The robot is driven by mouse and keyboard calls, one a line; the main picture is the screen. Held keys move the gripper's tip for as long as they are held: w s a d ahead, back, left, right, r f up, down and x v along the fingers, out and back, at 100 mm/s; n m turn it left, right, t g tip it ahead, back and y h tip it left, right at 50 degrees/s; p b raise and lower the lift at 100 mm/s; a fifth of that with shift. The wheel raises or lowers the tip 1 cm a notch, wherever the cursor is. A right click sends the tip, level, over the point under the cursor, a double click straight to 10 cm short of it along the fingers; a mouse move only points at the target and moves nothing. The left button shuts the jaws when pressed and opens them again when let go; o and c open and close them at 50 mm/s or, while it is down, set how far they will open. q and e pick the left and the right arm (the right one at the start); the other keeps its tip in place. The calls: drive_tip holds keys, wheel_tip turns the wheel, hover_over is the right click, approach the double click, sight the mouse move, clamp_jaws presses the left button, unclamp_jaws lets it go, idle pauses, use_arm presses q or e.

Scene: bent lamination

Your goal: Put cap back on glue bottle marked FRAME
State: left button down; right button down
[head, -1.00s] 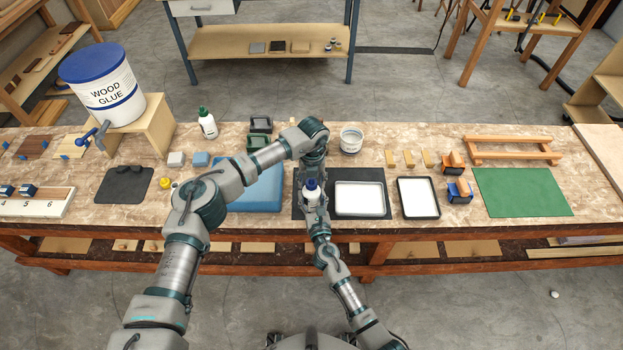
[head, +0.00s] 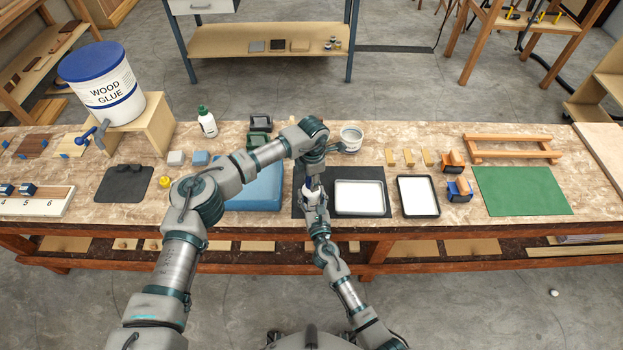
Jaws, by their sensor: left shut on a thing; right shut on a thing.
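A small white glue bottle (head: 309,197) stands out above the dark mat, in front of me. My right gripper (head: 314,203) is shut on its body from the near side. My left gripper (head: 312,182) is just above the bottle, pointing down, shut on what looks like the dark blue cap. The fingers hide most of the cap and the bottle's top, so I cannot tell whether the cap touches the bottle. No marking on this bottle can be read. Another white bottle (head: 207,122) with a green cap stands upright at the back left.
A blue pad (head: 256,190) lies left of the dark mat (head: 381,180). A white tray (head: 360,198) and a black-rimmed tray (head: 418,197) lie to the right. A large glue bucket (head: 103,85) stands at left.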

use_arm(q)
drive_tip(key=shift+a+m, duration=0.1)
drive_tip(key=shift+m, duration=1)
drive_tip(key=c, duration=0.8)
unclamp_jaws()
drive_tip(key=shift+o, duration=0.2)
drive_tip(key=shift+r, duration=2.3)
drive_tip(key=shift+c, duration=0.3)
drive_tip(key=n, duration=0.2)
drive_tip(key=r+n, duration=0.1)
drive_tip(key=n, duration=0.2)
drive_tip(key=shift+r+n, duration=0.4)
drive_tip(key=n, duration=0.1)
drive_tip(key=r+n, duration=0.1)
drive_tip(key=n, duration=0.3)
drive_tip(key=shift+r, duration=0.3)
